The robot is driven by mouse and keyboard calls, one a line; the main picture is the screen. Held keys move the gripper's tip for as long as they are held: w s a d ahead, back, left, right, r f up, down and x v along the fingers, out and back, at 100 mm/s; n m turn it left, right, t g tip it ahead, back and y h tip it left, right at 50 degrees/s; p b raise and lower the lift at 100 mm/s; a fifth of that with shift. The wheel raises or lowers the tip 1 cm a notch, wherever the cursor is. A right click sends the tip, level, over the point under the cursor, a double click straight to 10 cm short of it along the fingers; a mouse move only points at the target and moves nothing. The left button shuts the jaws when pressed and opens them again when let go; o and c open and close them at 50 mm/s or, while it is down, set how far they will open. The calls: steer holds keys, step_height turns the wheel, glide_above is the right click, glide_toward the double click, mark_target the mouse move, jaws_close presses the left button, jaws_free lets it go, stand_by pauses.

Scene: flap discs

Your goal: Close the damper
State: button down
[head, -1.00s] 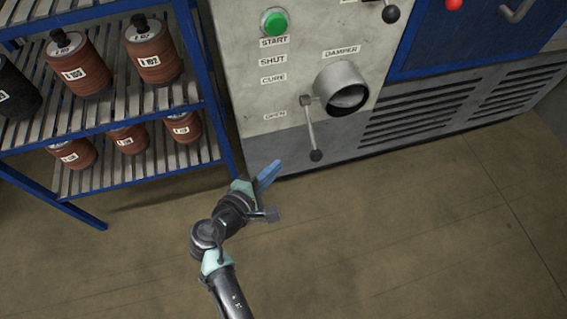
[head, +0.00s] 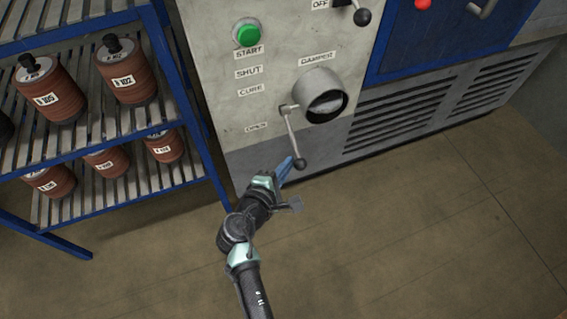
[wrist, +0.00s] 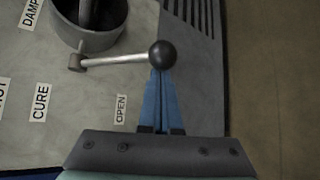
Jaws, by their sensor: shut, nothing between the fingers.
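The damper is a round grey pipe (head: 326,97) on the machine's front panel, under a DAMPER label. Its lever (head: 291,132) hangs down from a pivot at the pipe's left side and ends in a black ball knob (head: 300,164). The OPEN label (head: 256,128) is the lowest of the labels left of the lever; CURE (head: 251,90) and SHUT (head: 249,72) are above it. My gripper (head: 290,161) has its blue fingers together and empty, with the tips at the knob. In the wrist view the fingertips (wrist: 161,74) meet the knob (wrist: 162,54); whether they touch is unclear.
A blue-framed rack (head: 187,109) with labelled red-brown rolls stands at the left, close to my arm. A green START button (head: 247,34) and another black-knobbed lever (head: 362,17) are higher on the panel. Vent slots (head: 400,112) lie right of the damper. The floor in front is clear.

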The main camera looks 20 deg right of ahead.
steer(key=shift+r, duration=0.1)
steer(key=shift+s+r+p, duration=0.2)
steer(key=shift+r+p, duration=0.1)
steer(key=shift+p, duration=0.75)
